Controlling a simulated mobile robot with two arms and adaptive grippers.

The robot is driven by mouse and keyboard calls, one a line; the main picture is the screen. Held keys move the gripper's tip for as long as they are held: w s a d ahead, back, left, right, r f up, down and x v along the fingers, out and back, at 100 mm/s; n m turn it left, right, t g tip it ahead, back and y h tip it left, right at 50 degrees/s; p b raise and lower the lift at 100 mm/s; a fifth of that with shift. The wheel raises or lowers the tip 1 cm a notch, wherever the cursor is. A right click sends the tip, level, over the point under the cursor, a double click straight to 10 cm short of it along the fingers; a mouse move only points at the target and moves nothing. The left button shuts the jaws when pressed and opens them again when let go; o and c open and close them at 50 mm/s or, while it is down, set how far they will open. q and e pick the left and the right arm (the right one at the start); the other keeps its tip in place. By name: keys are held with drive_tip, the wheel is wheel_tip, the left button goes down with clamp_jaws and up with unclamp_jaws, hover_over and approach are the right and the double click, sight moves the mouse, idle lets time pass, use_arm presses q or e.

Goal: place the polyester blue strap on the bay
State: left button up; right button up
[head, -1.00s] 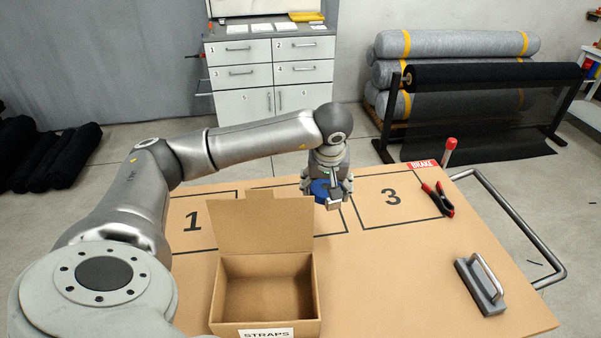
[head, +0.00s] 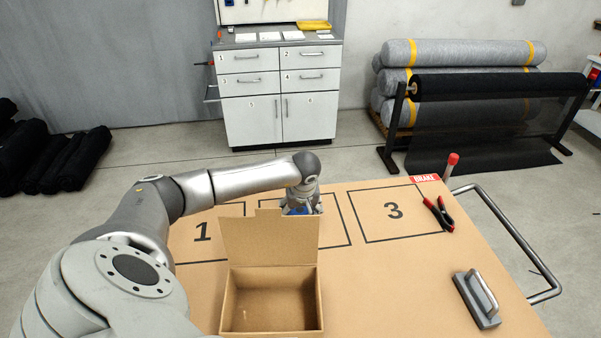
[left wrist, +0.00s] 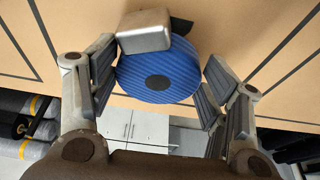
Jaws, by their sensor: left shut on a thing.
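The polyester blue strap is a ribbed blue roll (left wrist: 158,80) with a dark centre and a metal buckle (left wrist: 143,33) on its rim, seen in the left wrist view. My left gripper (left wrist: 160,85) has its fingers on both sides of the roll and is shut on it. In the head view my left gripper (head: 300,208) is behind the raised box lid, with only a little of the blue strap (head: 295,211) showing. Outlined bays 1 (head: 202,232) and 3 (head: 395,210) are empty; the middle bay (head: 335,232) is partly hidden. Whether the roll touches the table is unclear. My right gripper is out of view.
An open cardboard box (head: 272,298) stands at the table's near side, its lid (head: 268,238) upright. A clamp (head: 438,213), a red-knobbed brake lever (head: 450,165) and a metal block with a handle (head: 478,300) are on the right.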

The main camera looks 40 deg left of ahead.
use_arm(q)
drive_tip(key=shift+f, duration=0.85)
drive_tip(key=o, duration=1.1)
drive_tip(key=shift+r, duration=0.1)
drive_tip(key=shift+r, duration=0.2)
drive_tip(key=shift+d+r, duration=0.1)
drive_tip(key=shift+r, duration=0.15)
drive_tip(key=b+v, duration=0.3)
drive_tip(key=v, duration=0.7)
drive_tip(key=shift+s+d+r+b, duration=0.1)
drive_tip(key=shift+d+r+b, duration=0.1)
drive_tip(key=shift+b, duration=0.1)
drive_tip(key=shift+s+r, duration=0.1)
drive_tip(key=shift+r, duration=0.3)
